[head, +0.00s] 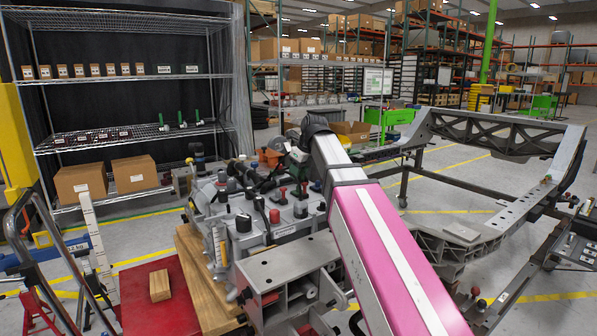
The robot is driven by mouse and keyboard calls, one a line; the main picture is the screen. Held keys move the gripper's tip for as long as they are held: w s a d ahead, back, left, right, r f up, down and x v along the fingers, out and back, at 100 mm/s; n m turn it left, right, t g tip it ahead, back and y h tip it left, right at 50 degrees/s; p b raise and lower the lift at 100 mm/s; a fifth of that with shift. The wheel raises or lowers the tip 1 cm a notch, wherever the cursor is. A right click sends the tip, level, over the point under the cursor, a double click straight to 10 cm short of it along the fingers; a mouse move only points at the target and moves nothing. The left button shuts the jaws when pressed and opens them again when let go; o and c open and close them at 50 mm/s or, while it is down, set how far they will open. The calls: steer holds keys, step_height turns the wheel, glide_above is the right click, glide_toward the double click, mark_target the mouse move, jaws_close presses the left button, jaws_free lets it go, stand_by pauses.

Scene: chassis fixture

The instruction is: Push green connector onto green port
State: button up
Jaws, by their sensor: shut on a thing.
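My arm, with a pink and white link, reaches from the lower right up to a dark joint near the picture's middle. I cannot make out my gripper's jaws; the far end of the arm is hidden or lost among the clutter behind it. The chassis fixture, a grey metal block (287,262) with a machine assembly (205,210) behind it, stands below and left of the arm. The assembly carries several black and red knobs. I cannot pick out the green connector or the green port; part of the assembly is hidden behind my arm.
A wire shelf (130,76) at the left holds cardboard boxes (80,182) and small green-handled items (181,119). A large metal frame (485,128) stands at the right. A red platform (135,303) with a wooden block (159,285) lies at the lower left. Floor shows between shelf and fixture.

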mark_target(299, 178)
steer(key=shift+f, duration=1.1)
steer(key=shift+f, duration=0.5)
steer(key=o, duration=1.2)
steer(key=shift+c, duration=0.2)
steer(key=shift+r, duration=3)
